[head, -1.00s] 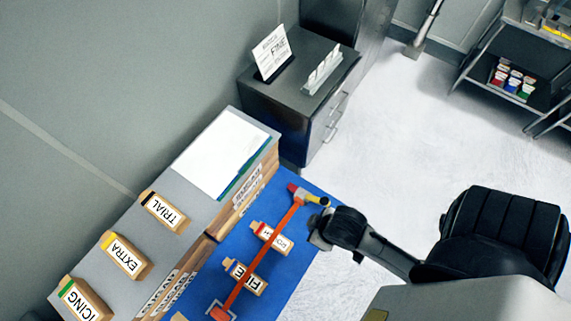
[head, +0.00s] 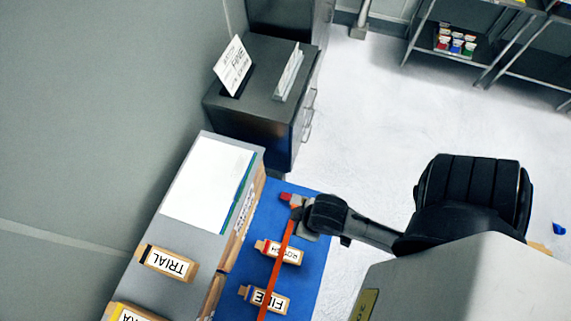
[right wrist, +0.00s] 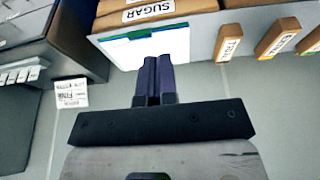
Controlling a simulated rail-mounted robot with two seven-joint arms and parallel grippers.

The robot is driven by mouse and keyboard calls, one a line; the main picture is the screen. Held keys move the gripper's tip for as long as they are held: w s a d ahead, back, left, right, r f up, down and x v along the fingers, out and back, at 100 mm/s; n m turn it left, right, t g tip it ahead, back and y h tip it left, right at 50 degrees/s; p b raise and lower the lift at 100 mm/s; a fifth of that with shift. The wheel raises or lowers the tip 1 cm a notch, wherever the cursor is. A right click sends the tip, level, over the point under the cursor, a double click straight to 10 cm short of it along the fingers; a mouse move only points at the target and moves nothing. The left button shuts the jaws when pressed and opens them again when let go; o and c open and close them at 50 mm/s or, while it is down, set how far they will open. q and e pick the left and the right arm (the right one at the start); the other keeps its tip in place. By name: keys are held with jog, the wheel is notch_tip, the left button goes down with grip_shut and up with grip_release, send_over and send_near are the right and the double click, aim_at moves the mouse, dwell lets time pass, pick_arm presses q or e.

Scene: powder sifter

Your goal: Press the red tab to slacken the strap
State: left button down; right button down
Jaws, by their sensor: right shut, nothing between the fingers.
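The orange strap (head: 278,258) runs over the labelled packets on the blue mat (head: 309,254). The red tab (head: 286,197) is at the strap's far end, with part of the end fitting beside it hidden by my right gripper (head: 300,208). My right gripper is at that end, just right of the red tab; I cannot tell whether it touches. In the right wrist view its two dark fingers (right wrist: 157,66) are together and empty. Neither tab nor strap can be made out there. My left gripper is not in view.
Packets marked TRIAL (head: 167,262) and FINE (head: 265,299) lie at left and under the strap. A white sheet (head: 207,185) lies on the grey top. A dark cabinet (head: 262,95) with a sign stands behind.

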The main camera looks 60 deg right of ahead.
jog(key=w+f+m+y+b, duration=0.1)
jog(key=w+f+b, duration=0.2)
jog(key=f+b, duration=0.6)
jog(key=w+f+m+b, duration=0.1)
jog(key=w+f+b, duration=0.2)
jog(key=f+b, duration=0.65)
jog(key=m+g+h+b, duration=0.1)
jog(key=m+g+b, duration=0.3)
jog(key=m+b, duration=2.2)
send_over(286, 195)
jog(key=b, duration=1)
notch_tip(286, 195, down, 34)
jog(key=n, duration=1)
jog(key=shift+a+f, duration=0.1)
notch_tip(286, 195, down, 14)
jog(key=b, duration=0.8)
jog(key=shift+b, duration=0.4)
